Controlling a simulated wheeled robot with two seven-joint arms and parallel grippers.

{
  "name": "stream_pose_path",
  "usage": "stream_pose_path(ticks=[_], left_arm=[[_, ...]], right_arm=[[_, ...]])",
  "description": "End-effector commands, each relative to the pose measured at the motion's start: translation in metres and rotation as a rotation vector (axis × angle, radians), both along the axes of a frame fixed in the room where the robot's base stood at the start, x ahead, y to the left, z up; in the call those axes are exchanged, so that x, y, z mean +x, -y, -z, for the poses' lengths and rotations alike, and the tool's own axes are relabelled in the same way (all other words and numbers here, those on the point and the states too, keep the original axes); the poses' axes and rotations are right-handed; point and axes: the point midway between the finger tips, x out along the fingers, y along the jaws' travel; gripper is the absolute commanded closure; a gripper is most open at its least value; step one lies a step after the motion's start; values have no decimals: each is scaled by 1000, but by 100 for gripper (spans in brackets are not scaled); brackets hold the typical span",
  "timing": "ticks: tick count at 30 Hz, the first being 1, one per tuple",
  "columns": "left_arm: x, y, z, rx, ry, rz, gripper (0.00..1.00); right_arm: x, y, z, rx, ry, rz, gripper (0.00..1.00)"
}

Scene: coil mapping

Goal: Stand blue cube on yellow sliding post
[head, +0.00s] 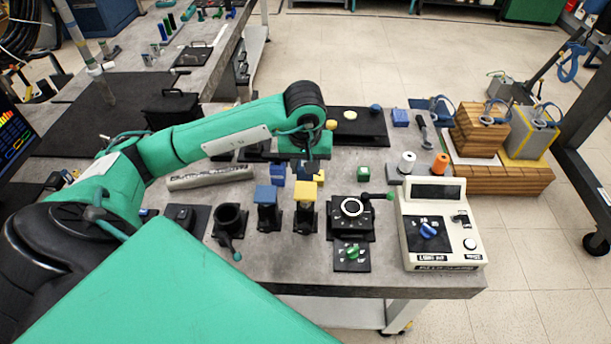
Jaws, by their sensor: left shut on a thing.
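The yellow sliding post (305,194) stands upright near the front middle of the bench, with a yellow block-like top. My left gripper (311,165) is above and just behind this post, pointing down. It is shut on a small dark blue piece, which looks like the blue cube (308,169); the jaws and arm hide most of it. The piece appears apart from the post top, but the exact gap is hard to tell. A similar blue post (266,195) stands to the left of the yellow one. My right gripper is not in view.
A black dial unit (351,208) and a white console (440,225) stand to the right.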

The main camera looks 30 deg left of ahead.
Motion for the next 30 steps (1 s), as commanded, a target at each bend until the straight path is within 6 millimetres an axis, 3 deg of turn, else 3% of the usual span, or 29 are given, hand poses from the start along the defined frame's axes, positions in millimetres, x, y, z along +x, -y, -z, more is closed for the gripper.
stream_pose_path(ticks=[16,28,29,30], left_arm=[[0,1,53,-2,-1,-1,87],[1,0,60,0,2,-1,87],[1,0,60,0,2,-1,62],[0,0,59,0,1,-1,54]], right_arm=[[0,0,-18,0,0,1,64],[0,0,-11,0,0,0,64],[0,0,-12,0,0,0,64],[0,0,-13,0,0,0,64]])
